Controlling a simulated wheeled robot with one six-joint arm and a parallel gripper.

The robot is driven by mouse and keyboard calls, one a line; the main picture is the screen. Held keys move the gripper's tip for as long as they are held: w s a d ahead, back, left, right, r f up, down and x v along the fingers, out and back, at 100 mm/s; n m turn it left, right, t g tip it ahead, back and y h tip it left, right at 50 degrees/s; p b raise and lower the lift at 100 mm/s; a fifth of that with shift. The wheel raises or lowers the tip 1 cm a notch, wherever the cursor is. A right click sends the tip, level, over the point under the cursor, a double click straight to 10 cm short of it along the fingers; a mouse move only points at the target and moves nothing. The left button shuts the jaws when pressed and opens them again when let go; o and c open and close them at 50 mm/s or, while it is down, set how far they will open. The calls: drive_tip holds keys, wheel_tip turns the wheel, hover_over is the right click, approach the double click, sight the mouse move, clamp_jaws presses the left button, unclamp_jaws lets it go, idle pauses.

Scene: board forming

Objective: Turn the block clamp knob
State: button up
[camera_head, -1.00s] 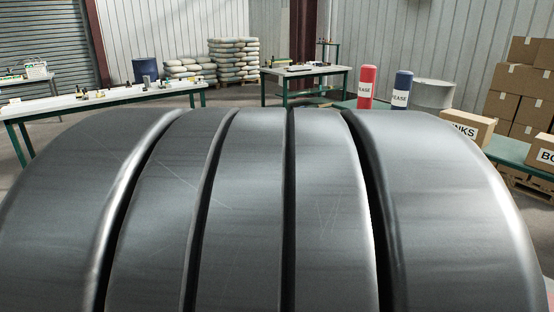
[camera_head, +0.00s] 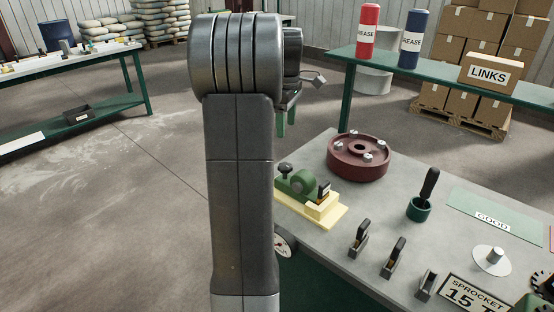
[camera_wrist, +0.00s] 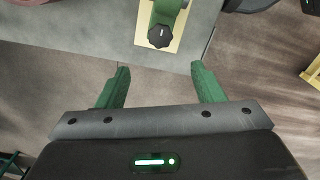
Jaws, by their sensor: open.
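The block clamp is a green body (camera_head: 301,183) on a pale yellow base (camera_head: 323,216) at the near-left edge of the grey workbench. Its black knob (camera_head: 284,169) is at the left end. In the wrist view the black knob (camera_wrist: 160,36) is ahead of my gripper, near the bench edge, with the pale base (camera_wrist: 178,44) under it. My gripper (camera_wrist: 160,80) is open and empty, its green fingers apart and short of the knob. In the head view my arm hides the gripper and part of the bench's left edge.
On the workbench (camera_head: 317,246) are a dark red flanged wheel (camera_head: 358,157), a green cup (camera_head: 418,209) with a black-handled tool, several black upright clips (camera_head: 394,257), a GOOD mat (camera_head: 512,218) and a SPROCKET sign (camera_head: 474,292). Open floor (camera_head: 120,200) lies left.

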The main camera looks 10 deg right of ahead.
sight(286, 165)
wheel_tip(286, 165, down, 14)
drive_tip(key=shift+s+r, duration=0.1)
drive_tip(key=shift+r, duration=0.15)
idle(0.3)
drive_tip(key=c, duration=1)
